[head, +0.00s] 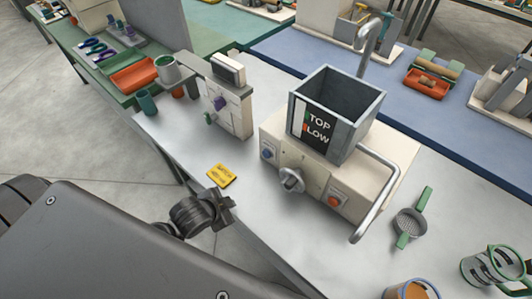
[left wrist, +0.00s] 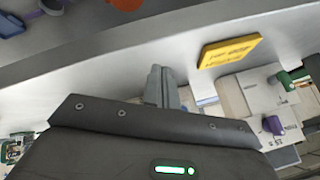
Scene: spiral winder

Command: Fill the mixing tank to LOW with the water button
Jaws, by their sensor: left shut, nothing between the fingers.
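The mixing tank (head: 353,136) is a grey open-topped box with TOP and LOW marks on a dark front panel. A small red strip shows beside LOW; no water surface shows in the dark inside. The tank stands on a cream base (head: 309,160). The base front has a blue button (head: 267,153), a grey knob (head: 291,180) and a red button (head: 334,201); which is for water is not readable. My left gripper (head: 226,208) is shut and empty, left of the base and apart from it. Its fingers show in the left wrist view (left wrist: 160,88).
A yellow card (head: 222,175) lies near the table's front edge; the left wrist view shows it too (left wrist: 230,50). A cream unit with a purple knob (head: 230,110) stands left of the tank. A metal pipe (head: 372,195) curves at the right. A green-handled strainer (head: 410,222) lies beyond.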

